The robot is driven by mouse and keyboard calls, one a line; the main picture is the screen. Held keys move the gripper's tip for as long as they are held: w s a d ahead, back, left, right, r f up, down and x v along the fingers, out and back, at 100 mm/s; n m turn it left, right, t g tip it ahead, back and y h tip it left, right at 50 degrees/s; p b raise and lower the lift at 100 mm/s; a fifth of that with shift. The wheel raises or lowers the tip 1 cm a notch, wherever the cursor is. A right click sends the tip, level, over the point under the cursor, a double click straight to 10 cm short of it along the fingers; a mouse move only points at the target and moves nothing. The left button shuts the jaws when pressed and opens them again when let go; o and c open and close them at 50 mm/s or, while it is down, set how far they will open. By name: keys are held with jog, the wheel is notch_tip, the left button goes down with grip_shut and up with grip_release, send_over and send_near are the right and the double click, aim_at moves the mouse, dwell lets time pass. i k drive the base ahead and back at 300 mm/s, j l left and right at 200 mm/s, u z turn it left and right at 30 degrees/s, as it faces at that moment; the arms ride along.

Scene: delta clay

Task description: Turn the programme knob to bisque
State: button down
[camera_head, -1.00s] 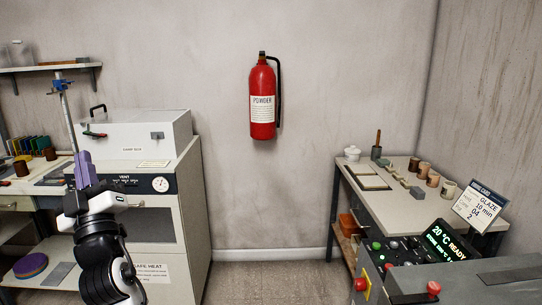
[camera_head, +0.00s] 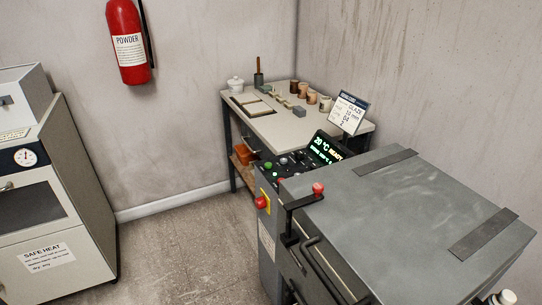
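The grey kiln (camera_head: 410,200) stands at the right, its flat lid shut. Its control panel (camera_head: 290,168) lies behind the lid's left corner, with small knobs and coloured buttons on it. The programme knob is too small to single out, and its setting cannot be read. A lit display (camera_head: 325,148) at the panel's back shows green text, with "20 °C" and what looks like "READY". A card (camera_head: 348,112) above it reads "GLAZE", "10 min" and "04". My gripper is out of view.
A red and yellow switch (camera_head: 262,202) sits on the kiln's left side. A red-knobbed lid latch (camera_head: 317,189) and a dark handle (camera_head: 330,268) are at its front. A worktable (camera_head: 285,125) with cups stands behind. Open floor (camera_head: 180,250) separates kiln and white cabinet (camera_head: 60,200).

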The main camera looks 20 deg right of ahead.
aim_at(299, 154)
jog(key=i+j+z, duration=0.15)
jog(key=i+z, duration=0.2)
jog(key=i+j+z, duration=0.35)
jog(key=i, duration=0.2)
jog(key=i+j+z, duration=0.35)
jog(key=i+l, duration=0.05)
